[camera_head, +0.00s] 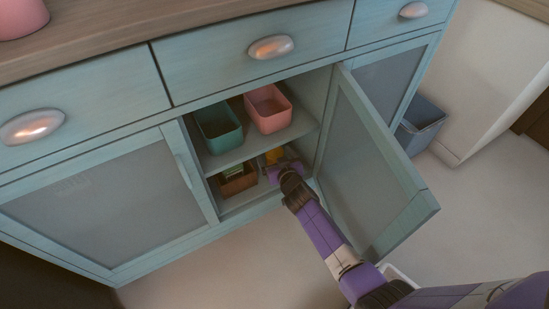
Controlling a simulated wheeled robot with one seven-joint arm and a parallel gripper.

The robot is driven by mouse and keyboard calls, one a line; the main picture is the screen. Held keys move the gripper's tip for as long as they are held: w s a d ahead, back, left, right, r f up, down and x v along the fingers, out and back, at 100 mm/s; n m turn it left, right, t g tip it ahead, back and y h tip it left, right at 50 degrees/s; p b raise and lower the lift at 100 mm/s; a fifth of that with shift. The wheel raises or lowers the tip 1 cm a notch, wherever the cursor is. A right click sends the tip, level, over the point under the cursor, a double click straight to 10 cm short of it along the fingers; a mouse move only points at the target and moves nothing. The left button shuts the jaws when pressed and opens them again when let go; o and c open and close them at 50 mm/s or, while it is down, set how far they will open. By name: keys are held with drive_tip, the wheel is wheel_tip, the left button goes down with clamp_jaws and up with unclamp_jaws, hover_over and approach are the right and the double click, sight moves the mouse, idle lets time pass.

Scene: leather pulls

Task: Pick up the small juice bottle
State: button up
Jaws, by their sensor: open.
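A small orange-yellow item (274,155), which may be the small juice bottle, shows on the lower shelf inside the open cupboard; it is too small and too covered to make out its shape. My gripper (272,163) reaches into the lower compartment, right at this item in the picture. My purple arm comes in from the lower right. The gripper is open. The fingertips are small and partly hidden, and I cannot tell whether they touch the item.
A brown box (238,183) stands left of my gripper on the lower shelf. A green bin (219,128) and a pink bin (268,108) stand on the upper shelf (243,151). The open door (372,165) is close to my arm's right. A grey bin (421,124) stands beyond it.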

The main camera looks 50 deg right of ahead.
drive_tip(key=shift+w, duration=0.15)
clamp_jaws()
drive_tip(key=shift+d+r, duration=0.1)
drive_tip(key=shift+r, duration=0.1)
idle(0.3)
